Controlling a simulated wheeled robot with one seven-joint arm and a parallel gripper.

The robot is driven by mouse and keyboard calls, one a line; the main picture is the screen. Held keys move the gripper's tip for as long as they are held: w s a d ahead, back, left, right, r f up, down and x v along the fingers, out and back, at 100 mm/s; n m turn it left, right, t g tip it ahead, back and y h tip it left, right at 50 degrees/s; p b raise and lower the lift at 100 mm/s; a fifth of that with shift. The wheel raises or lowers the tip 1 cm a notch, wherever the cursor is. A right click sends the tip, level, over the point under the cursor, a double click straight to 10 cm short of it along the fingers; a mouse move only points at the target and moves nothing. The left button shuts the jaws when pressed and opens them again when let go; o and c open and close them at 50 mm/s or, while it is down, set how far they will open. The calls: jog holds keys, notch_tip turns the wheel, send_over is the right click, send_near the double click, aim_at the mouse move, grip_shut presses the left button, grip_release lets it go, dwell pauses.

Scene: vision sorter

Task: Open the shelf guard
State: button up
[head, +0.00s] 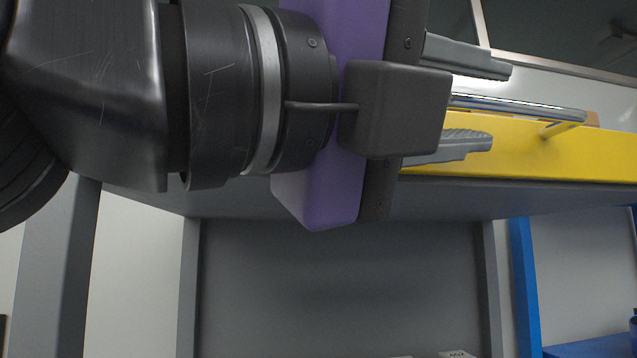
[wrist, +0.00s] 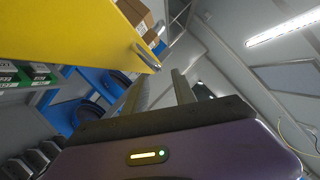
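The shelf guard is a yellow panel (head: 560,155) across the front of a grey shelf, right of my gripper in the head view. It fills the upper left of the wrist view (wrist: 105,40). A silver bar handle (head: 520,106) stands out from it on a short post and also shows in the wrist view (wrist: 147,55). My gripper (head: 500,105) is open, with one grey finger above the handle and one below it in the head view. In the wrist view the handle's near end lies just past the gap between the fingertips (wrist: 160,74). Contact is not visible.
Under the guard is an open grey shelf bay (head: 340,280). A blue rack post (head: 525,285) stands to its right. The wrist view shows cardboard boxes (wrist: 135,14) beyond the guard and green-and-white boxes (wrist: 40,75) at the left.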

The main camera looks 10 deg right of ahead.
aim_at(505, 107)
jog(key=p+x, duration=0.1)
jog(key=x, duration=0.5)
jog(key=shift+d+r, duration=0.15)
jog(key=shift+d, duration=0.1)
grip_shut()
